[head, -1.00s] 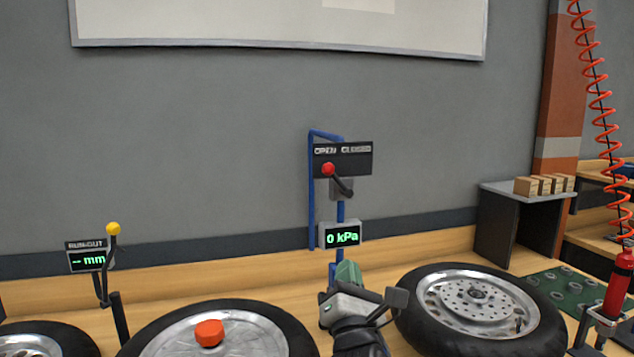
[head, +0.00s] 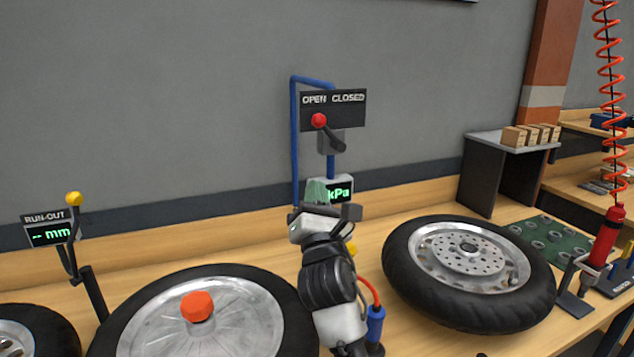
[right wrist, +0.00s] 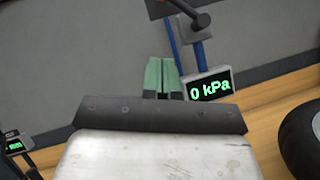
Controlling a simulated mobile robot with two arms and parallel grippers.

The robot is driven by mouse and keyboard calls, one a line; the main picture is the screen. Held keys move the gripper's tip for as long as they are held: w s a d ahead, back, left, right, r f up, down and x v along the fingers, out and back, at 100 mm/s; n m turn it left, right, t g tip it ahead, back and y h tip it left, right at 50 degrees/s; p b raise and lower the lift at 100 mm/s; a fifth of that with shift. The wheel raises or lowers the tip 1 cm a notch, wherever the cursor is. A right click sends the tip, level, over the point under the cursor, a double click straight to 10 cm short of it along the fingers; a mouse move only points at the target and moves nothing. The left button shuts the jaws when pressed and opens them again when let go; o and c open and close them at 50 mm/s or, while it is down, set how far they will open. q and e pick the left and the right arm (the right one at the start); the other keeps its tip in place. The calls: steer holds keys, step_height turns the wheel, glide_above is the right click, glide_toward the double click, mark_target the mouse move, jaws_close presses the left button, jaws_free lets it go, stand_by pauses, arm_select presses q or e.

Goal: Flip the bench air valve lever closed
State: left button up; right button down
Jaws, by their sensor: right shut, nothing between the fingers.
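The air valve lever, with a red knob (head: 319,120) on a dark arm, stands below the dark OPEN/CLOSED sign (head: 333,109) on a blue pipe. The knob points up and left, to the OPEN side. In the right wrist view part of the lever (right wrist: 202,20) shows at the top edge. My right gripper (head: 317,190), with green fingers, is below the lever and apart from it. Its fingers (right wrist: 162,75) are shut and empty. The pressure display (right wrist: 210,87) reads 0 kPa; my gripper partly covers it in the head view. My left gripper is not in view.
A wheel with an orange cap (head: 197,306) lies at front left. Another wheel (head: 468,268) lies right of my right arm. The run-out gauge (head: 48,230) stands at far left. A side table (head: 500,142) with small boxes stands at back right.

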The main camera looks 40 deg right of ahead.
mark_target(329, 132)
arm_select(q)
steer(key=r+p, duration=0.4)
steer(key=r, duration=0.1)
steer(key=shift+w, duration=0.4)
arm_select(e)
steer(key=w+d+r, duration=0.4)
steer(key=w+r, duration=0.2)
steer(key=r, duration=0.1)
steer(key=shift+d+r, duration=0.25)
steer(key=shift+d, duration=0.05)
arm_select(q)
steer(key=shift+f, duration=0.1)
